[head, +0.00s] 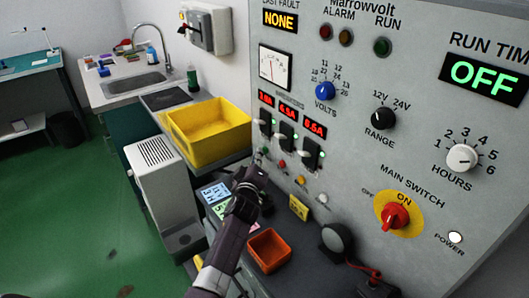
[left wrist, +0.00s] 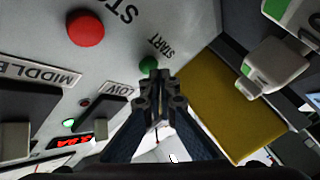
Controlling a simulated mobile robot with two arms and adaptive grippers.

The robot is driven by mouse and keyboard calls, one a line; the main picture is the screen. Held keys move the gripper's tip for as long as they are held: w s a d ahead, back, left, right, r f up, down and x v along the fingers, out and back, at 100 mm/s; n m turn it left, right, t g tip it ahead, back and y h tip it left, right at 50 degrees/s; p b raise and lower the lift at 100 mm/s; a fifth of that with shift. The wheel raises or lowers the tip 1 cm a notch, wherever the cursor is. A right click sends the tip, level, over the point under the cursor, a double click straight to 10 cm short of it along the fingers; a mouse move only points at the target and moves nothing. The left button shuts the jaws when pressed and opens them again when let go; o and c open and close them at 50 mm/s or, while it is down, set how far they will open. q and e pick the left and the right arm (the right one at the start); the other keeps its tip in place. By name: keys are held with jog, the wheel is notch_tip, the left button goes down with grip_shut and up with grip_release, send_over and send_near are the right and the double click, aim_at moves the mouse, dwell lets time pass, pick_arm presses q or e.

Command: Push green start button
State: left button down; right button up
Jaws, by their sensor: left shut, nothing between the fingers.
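The green start button (left wrist: 148,63) shows in the left wrist view under the label START on the grey panel. My left gripper (left wrist: 160,82) is shut and empty. Its fingertips overlap the lower edge of the button in that view; I cannot tell whether they touch it. In the head view my left gripper (head: 258,160) is at the panel's lower left, just left of the red button (head: 282,163), and the green button is hard to make out there. The red stop button (left wrist: 86,28) is up and left of the green one in the wrist view.
The panel has breaker switches (head: 287,136), a red main switch (head: 396,215) on ON, and a run time display (head: 484,79) reading OFF. A yellow bin (head: 210,145) stands left of the panel. An orange tray (head: 268,250) and a round black device (head: 337,240) lie below.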

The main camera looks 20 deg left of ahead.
pick_arm(q)
jog(key=shift+w+d+b, duration=0.25)
jog(key=shift+w+b, duration=0.1)
jog(key=shift+b, duration=0.05)
dwell(0.6)
dwell(0.3)
jog(key=shift+s+a+p, duration=0.2)
jog(key=shift+s+p, duration=0.15)
jog(key=shift+s+a, duration=0.25)
jog(key=shift+s, duration=0.15)
jog(key=shift+s+a+p, duration=0.4)
jog(key=shift+s+p, duration=0.15)
jog(key=shift+s, duration=0.15)
jog(key=shift+s+a+p, duration=0.45)
jog(key=shift+s+p, duration=0.15)
jog(key=shift+s, duration=0.1)
jog(key=shift+s+a+p, duration=0.4)
jog(key=shift+s+p, duration=0.15)
jog(key=shift+s, duration=0.15)
jog(key=shift+s+a, duration=0.1)
